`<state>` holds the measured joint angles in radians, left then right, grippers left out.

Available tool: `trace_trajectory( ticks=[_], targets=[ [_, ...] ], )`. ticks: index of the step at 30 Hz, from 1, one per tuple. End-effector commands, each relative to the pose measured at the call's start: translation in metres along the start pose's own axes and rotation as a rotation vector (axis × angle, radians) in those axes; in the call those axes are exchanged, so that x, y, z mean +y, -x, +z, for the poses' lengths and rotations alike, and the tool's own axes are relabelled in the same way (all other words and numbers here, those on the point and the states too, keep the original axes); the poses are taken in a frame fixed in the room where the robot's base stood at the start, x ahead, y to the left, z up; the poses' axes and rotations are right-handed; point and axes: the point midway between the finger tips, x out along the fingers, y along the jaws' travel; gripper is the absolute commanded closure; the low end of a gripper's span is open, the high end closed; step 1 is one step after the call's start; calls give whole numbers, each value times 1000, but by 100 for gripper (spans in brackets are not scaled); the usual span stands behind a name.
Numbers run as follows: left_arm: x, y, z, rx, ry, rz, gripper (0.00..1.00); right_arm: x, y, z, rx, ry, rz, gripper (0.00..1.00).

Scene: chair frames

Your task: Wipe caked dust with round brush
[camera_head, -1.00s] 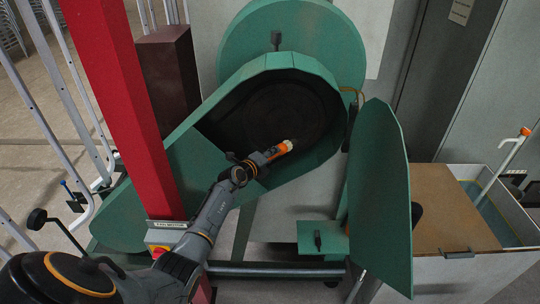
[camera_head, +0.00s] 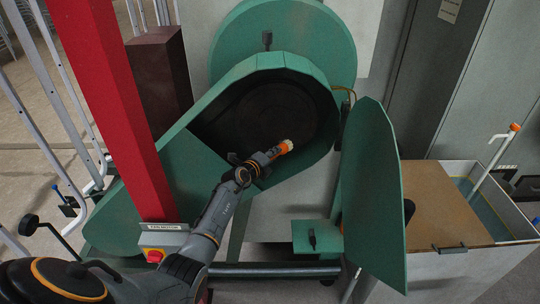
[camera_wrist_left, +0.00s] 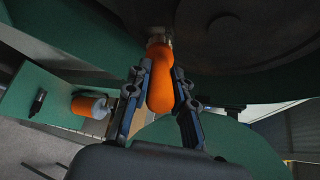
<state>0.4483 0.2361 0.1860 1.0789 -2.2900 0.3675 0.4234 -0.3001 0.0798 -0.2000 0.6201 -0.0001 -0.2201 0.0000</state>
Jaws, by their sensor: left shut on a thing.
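The round brush (camera_head: 286,147) has an orange handle and a pale bristle end. My left gripper (camera_head: 271,156) is shut on its handle. In the left wrist view the orange handle (camera_wrist_left: 160,92) lies between the two fingers (camera_wrist_left: 162,76), with the bristle end pointing away toward a dark round surface (camera_wrist_left: 245,28). The brush is at the mouth of the green housing (camera_head: 185,145), in front of its dark round interior (camera_head: 275,112). I cannot tell whether the bristles touch the inside. Caked dust cannot be made out clearly. My right gripper is not in view.
A red post (camera_head: 118,105) stands left of my left arm. A green door panel (camera_head: 372,195) stands open at the right of the housing. An orange cylinder (camera_wrist_left: 88,106) sits by a green ledge in the left wrist view. A bin with a brown board (camera_head: 450,205) is at the right.

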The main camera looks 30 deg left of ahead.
Motion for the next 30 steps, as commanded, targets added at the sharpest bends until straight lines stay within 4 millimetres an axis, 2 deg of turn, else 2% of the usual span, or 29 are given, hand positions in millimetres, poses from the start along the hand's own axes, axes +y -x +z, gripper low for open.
trace_trajectory(
  ticks=[7, 24, 30],
  targets=[
    [-6, -6, -9, -1, 0, -2, 100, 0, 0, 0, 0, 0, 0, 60],
    [-6, -5, -8, -1, 0, -2, 100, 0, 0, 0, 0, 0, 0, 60],
    [-2, -1, -1, -3, -1, -1, 100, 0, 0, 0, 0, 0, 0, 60]
  ],
)
